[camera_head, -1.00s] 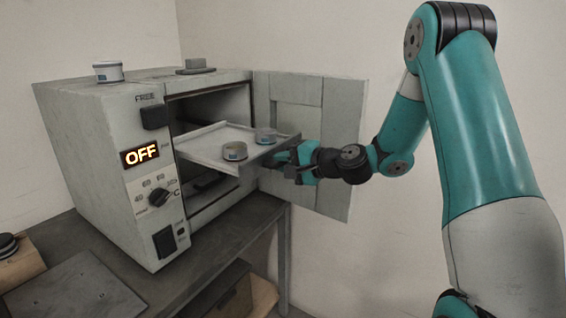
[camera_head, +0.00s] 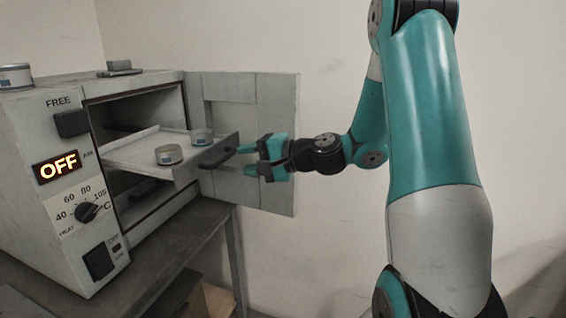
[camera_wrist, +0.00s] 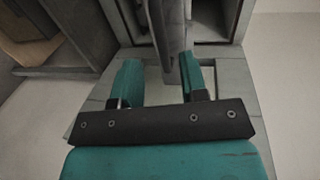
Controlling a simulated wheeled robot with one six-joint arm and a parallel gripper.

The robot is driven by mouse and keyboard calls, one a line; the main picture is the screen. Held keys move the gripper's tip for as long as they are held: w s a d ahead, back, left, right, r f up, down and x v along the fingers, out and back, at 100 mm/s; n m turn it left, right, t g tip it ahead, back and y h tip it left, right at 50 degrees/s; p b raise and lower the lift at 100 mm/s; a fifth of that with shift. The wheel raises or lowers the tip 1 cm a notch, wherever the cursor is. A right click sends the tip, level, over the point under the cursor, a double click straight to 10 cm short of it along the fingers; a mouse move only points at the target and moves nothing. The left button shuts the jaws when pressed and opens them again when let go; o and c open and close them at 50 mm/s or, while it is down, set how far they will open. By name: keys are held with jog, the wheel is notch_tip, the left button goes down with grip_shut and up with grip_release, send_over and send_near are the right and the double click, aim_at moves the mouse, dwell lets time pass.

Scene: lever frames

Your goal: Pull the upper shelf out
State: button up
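The upper shelf (camera_head: 135,150) is a pale tray that sticks well out of the oven's open front. A tin (camera_head: 169,155) and a second tin (camera_head: 202,137) stand on it. A dark handle (camera_head: 218,156) is on its front face. My gripper (camera_head: 246,160) is just to the right of the handle, fingers spread and empty. In the wrist view my gripper (camera_wrist: 159,75) shows its two teal fingers wide apart. A grey edge-on panel, probably the shelf front, lies ahead of them, close to the right finger; I cannot tell if they touch.
The grey oven (camera_head: 45,130) reads OFF and stands on a dark table (camera_head: 160,262). Its door (camera_head: 262,110) is swung open behind my gripper. A tin (camera_head: 14,77) and a dark flat object (camera_head: 119,67) are on the oven top.

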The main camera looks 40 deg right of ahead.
jog(key=v, duration=0.9)
jog(key=shift+s+b, duration=0.25)
jog(key=shift+b, duration=0.2)
jog(key=s+a+f+n+g+y+p, duration=0.15)
jog(key=a+n+g, duration=0.3)
jog(key=a, duration=0.45)
jog(key=s+a+n+g+y, duration=0.1)
jog(key=s+a+n+g, duration=0.1)
jog(key=a+n+g, duration=0.5)
jog(key=s+a+n+g+h+p, duration=0.1)
jog(key=s+a+n+h, duration=0.4)
jog(key=s, duration=0.8)
jog(key=a+n+g, duration=0.1)
jog(key=a+n, duration=0.2)
jog(key=a, duration=0.2)
jog(key=shift+s+a+r, duration=0.2)
jog(key=shift+s+r, duration=0.05)
jog(key=shift+s, duration=0.1)
